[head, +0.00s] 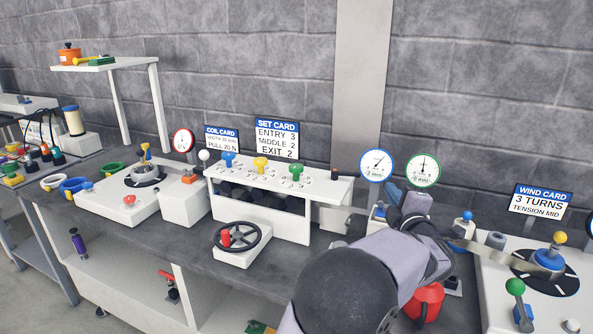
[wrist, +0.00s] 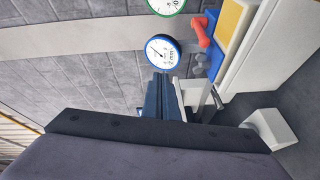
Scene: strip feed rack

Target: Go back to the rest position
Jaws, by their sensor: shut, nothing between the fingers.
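My arm reaches up from the bottom of the head view, across the bench right of centre. My gripper (head: 393,192) points away towards the wall, below the blue-rimmed dial (head: 376,165) and the green-rimmed dial (head: 422,169). In the wrist view my gripper's fingers (wrist: 158,92) are together with nothing seen between them. The blue-rimmed dial (wrist: 162,53) shows just past the fingertips in that view. My arm hides part of the bench and whatever stands behind it.
A white feed rack (head: 262,215) with blue, yellow and green knobs stands left of my arm, with a black handwheel (head: 237,237) before it. A winding station (head: 500,300) with knobs and a reel stands right. A red rounded object (head: 425,300) is under my arm.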

